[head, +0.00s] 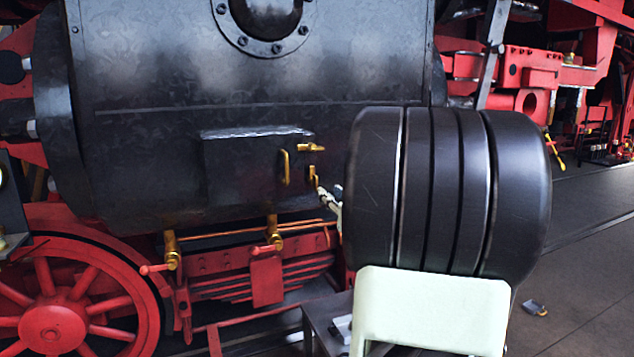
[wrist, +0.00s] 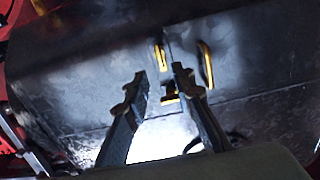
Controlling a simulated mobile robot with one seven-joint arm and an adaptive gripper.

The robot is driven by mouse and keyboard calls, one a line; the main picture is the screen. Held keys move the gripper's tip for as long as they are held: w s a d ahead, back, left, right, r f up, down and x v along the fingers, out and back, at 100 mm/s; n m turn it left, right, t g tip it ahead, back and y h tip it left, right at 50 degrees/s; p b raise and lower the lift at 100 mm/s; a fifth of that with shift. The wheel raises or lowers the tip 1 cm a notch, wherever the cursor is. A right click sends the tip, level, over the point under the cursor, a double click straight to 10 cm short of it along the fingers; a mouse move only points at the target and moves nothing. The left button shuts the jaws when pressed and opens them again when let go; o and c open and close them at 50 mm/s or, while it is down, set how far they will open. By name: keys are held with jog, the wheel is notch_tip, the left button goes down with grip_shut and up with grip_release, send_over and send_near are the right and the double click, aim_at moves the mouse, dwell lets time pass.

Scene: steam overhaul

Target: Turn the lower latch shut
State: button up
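The closed dark hatch door (head: 240,170) sits on the black boiler side, with a brass handle (head: 285,168) near its right edge. The upper latch (head: 311,147) is brass and lies level. The lower latch (head: 312,173) is brass and stands roughly upright beside the door edge. My gripper (head: 322,193) is just below and right of the lower latch. The wrist view appears upside down; there my gripper (wrist: 158,75) is open and empty. The lower latch (wrist: 161,56) shows just past the fingertips, the upper latch (wrist: 170,98) between the fingers, the handle (wrist: 206,64) right. Contact cannot be told.
My dark arm link hides the boiler's right part in the head view. The floor (head: 585,270) at right is mostly clear, with a small object (head: 534,308).

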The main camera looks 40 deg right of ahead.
aim_at(317, 183)
jog(key=p+x, duration=0.1)
jog(key=x, duration=0.8)
jog(key=shift+w+d+p, duration=0.15)
jog(key=shift+w+p, duration=0.05)
jog(key=shift+p, duration=0.2)
grip_shut()
